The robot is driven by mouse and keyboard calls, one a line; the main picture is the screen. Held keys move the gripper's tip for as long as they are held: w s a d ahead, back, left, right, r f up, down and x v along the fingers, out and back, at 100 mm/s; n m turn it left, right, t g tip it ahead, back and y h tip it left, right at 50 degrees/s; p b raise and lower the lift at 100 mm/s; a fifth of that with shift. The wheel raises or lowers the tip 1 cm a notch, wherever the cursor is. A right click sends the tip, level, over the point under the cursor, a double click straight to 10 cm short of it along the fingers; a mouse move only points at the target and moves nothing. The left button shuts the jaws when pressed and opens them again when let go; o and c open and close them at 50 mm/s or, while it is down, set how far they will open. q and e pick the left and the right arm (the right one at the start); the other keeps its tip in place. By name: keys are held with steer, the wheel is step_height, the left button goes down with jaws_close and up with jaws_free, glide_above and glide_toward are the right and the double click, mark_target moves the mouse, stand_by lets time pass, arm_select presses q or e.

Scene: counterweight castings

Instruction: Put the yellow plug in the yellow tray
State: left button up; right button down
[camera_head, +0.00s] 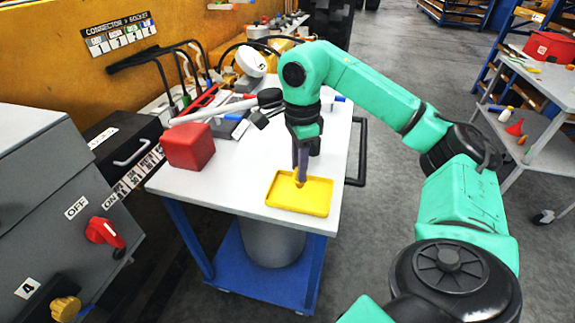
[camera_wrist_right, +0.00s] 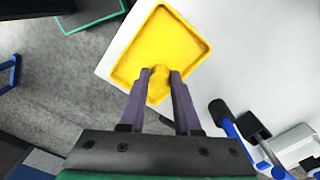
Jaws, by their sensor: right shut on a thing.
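The yellow tray (camera_head: 316,199) lies at the front right of the white cart top. The yellow plug (camera_head: 299,180) is between the purple fingertips of my right gripper (camera_head: 299,176), over the left part of the tray. In the right wrist view, my right gripper (camera_wrist_right: 161,78) is shut on the plug (camera_wrist_right: 158,82), which shows against the near part of the tray (camera_wrist_right: 140,28). I cannot tell if the plug touches the tray floor. Both are yellow and blend together. My left gripper is not in view.
A red block (camera_head: 188,147) stands on the cart (camera_head: 215,185) left of the tray. Tools, cables and a blue-handled item clutter the back of the cart. A grey cabinet with a red switch (camera_head: 104,233) stands at the left. The cart's front middle is clear.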

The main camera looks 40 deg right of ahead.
steer(key=shift+w+a+f, duration=0.75)
steer(key=shift+w+f, duration=0.1)
steer(key=shift+w, duration=0.05)
steer(key=shift+w+f, duration=0.1)
steer(key=shift+f, duration=0.25)
steer(key=c, duration=0.6)
jaws_free()
arm_select(q)
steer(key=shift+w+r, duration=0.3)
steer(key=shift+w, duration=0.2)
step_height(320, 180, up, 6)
steer(key=p, duration=0.6)
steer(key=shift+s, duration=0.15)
arm_select(e)
step_height(320, 180, up, 12)
steer(key=shift+r, duration=0.25)
